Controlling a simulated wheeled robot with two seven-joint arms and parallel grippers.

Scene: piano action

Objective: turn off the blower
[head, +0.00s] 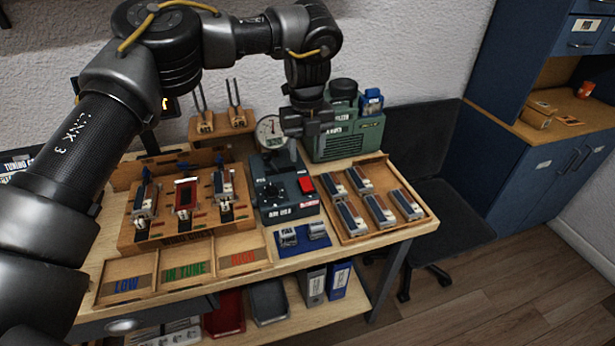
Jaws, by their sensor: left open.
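The green blower (345,138) stands at the back right of the bench, with a dark round cap and a blue part on top. I cannot tell the switch's position. My left gripper (306,128) is open and empty, pointing down above the back of the control box and in front of the blower's left side. It hides part of both. My right gripper is out of view.
A wooden tray (408,232) with several blocks lies right of the control box. A wooden rack with three reed units stands left. Sorting bins marked "LOW" (126,285), "IN TUNE" (184,271) and "HIGH" are in front. A blue mat (300,245) holds two small parts. Tuning forks (233,100) stand behind.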

